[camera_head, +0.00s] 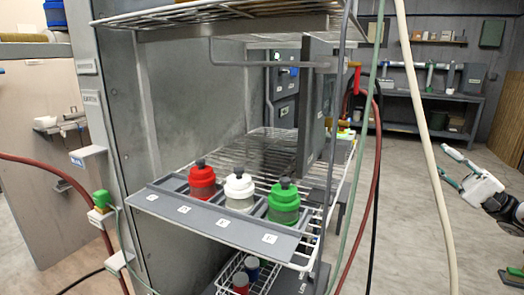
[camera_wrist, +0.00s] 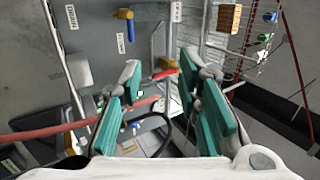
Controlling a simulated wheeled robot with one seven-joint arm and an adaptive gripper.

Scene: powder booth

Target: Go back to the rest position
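My gripper (camera_head: 445,166) shows at the right of the head view, out in the open room to the right of the wire rack and apart from it. In the wrist view my gripper (camera_wrist: 159,72) has its two teal-padded fingers spread apart, with no object held between them. Only background shows through the gap. On the rack shelf, in the head view, stand a red bottle (camera_head: 202,182), a white bottle (camera_head: 239,191) and a green bottle (camera_head: 284,204), all upright with dark caps. My gripper touches none of them.
The wire rack (camera_head: 345,150) stands beside a grey booth wall. A pale hose (camera_head: 422,130) and a red hose (camera_head: 369,190) hang between the rack and my gripper. A bench (camera_head: 432,97) stands at the back. Floor around my gripper looks mostly clear.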

